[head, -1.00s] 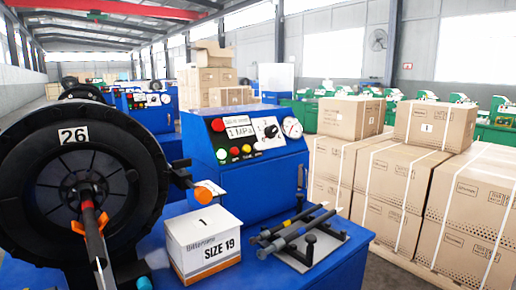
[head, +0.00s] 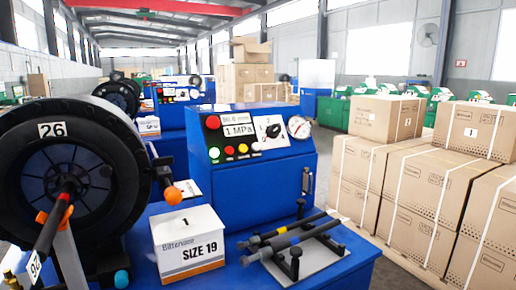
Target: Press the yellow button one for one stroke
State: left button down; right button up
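The yellow button (head: 243,148) is a small round button in the lower row on the sloped front panel of the blue crimper's control box (head: 265,175). A green button (head: 214,153) and a red button (head: 229,151) sit to its left, and a pale one (head: 256,146) to its right. A larger red button (head: 213,122) is above at the upper left. A display (head: 238,130) reads 1 MPa, with a dial (head: 273,131) and a round gauge (head: 299,127) to the right. Nothing covers the yellow button. Neither of my grippers is in view.
A white SIZE 19 box (head: 188,243) and a rack of black hoses (head: 300,240) stand before the panel. Stacked cartons (head: 425,180) fill the right.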

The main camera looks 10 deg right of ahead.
aim_at(243, 148)
jog(key=l, duration=1.45)
